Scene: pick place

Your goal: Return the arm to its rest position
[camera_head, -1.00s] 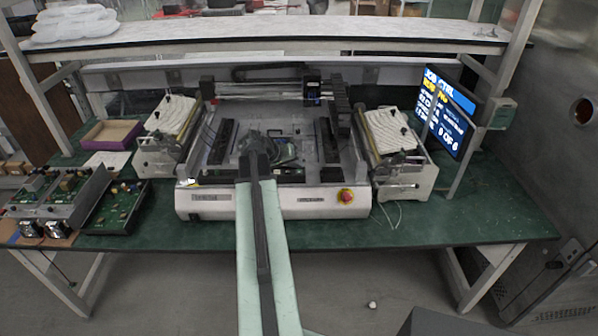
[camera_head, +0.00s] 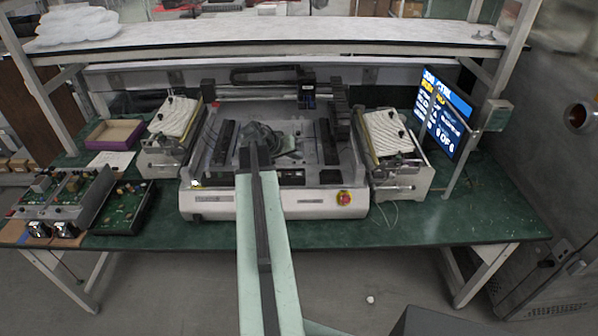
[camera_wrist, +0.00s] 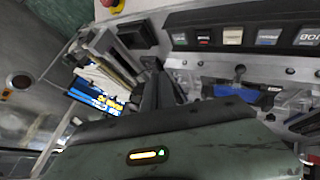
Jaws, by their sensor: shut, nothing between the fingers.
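My arm reaches forward from the bottom of the head view over a white bench-top machine (camera_head: 280,203). My gripper (camera_head: 262,133) is at the far end of the arm, above the machine's open middle bay. It is small and dark there, and partly hidden by my own arm. In the wrist view, the dark fingers of my gripper (camera_wrist: 160,88) are together with nothing held. The machine's front panel and a monitor also show around them in that view.
The machine stands on a green bench (camera_head: 420,220), under a white shelf (camera_head: 270,35). A lit monitor (camera_head: 443,115) is at the right. Circuit-board units (camera_head: 65,195) and a purple-edged tray (camera_head: 115,133) are at the left. Open floor lies in front of the bench.

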